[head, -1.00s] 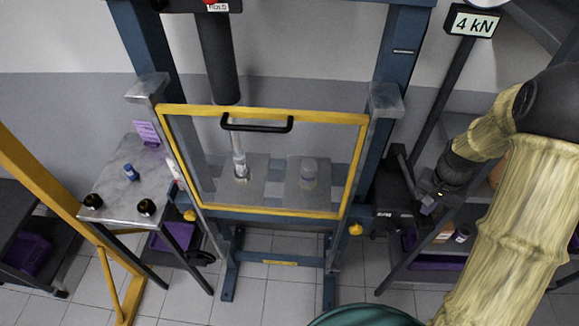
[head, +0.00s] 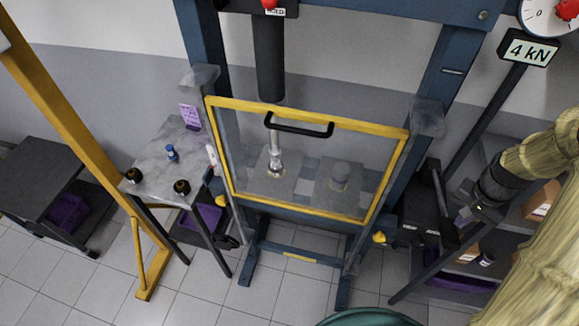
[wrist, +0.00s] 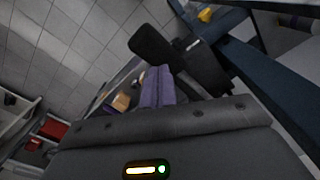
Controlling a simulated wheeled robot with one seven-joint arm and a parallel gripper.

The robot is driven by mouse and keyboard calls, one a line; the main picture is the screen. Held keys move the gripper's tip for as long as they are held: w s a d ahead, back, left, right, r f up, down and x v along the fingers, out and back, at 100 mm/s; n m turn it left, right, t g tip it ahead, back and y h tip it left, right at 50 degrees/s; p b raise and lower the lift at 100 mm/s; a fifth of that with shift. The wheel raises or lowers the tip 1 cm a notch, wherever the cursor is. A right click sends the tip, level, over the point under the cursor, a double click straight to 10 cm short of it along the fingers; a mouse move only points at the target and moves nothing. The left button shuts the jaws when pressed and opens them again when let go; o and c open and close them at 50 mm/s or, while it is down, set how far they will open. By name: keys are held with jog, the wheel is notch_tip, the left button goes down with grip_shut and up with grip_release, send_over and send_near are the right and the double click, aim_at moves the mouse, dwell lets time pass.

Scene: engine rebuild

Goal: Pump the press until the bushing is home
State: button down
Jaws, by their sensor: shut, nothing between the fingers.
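The blue press frame (head: 445,75) stands in the middle of the head view, with its dark ram (head: 269,70) pointing down. A yellow-framed clear guard (head: 308,212) covers its front. Behind the guard a shiny metal piece (head: 275,160) stands on a plate; I cannot tell whether it is the bushing or how deep it sits. The black pump lever (head: 443,205) is on the press's right side; it also shows in the wrist view (wrist: 152,45). My gripper (head: 466,215) is shut and empty just right of the lever. Its purple fingers (wrist: 157,86) point toward the pump.
A readout (head: 528,50) shows 4 kN below a round gauge (head: 550,14). A shelf unit (head: 500,245) with boxes stands behind my arm. A side table (head: 160,165) with small parts stands left of the press, beside a yellow post (head: 70,115).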

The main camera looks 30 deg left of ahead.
jog(key=shift+r+p, duration=0.8)
jog(key=shift+r, duration=0.55)
jog(key=shift+f, duration=0.1)
jog(key=shift+s+f+b, duration=0.2)
jog(key=shift+b, duration=0.4)
jog(key=s+f+n+t+b, duration=0.1)
jog(key=s+f+b, duration=0.2)
jog(key=s+b, duration=0.4)
jog(key=s+f+n+t+b, duration=0.1)
jog(key=s+f+b, duration=0.2)
jog(key=s+b, duration=0.4)
jog(key=shift+f+t, duration=0.15)
jog(key=shift+t, duration=0.15)
